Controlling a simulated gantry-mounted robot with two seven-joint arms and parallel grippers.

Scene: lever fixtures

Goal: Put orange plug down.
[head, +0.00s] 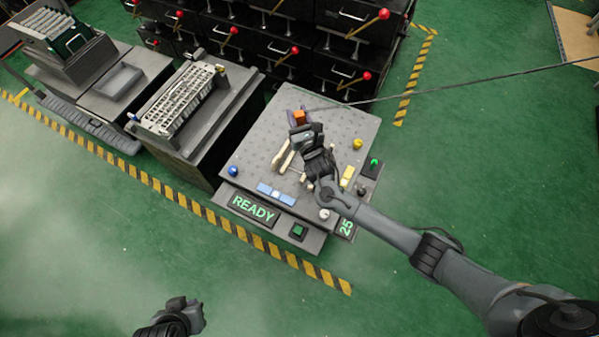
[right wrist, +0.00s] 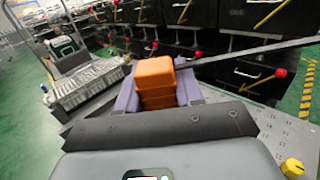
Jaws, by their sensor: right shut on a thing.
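The orange plug (head: 299,116) is at the far part of the grey perforated bench top. It also shows in the right wrist view (right wrist: 155,80) as a stepped orange block between two lilac finger pads. My right gripper (head: 297,121) is shut on it, reaching in from the lower right. Whether the plug's underside touches the bench top is hidden. My left gripper (head: 182,318) is at the bottom edge of the head view, away from the bench, and its fingers are unclear.
The bench (head: 262,140) carries pale levers (head: 284,157), a blue knob (head: 233,171), a yellow knob (head: 358,144) and a READY display (head: 254,208). A dark cable or rod (head: 450,84) runs right from near the plug. Black drawers (head: 340,50) with red-knobbed levers stand behind.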

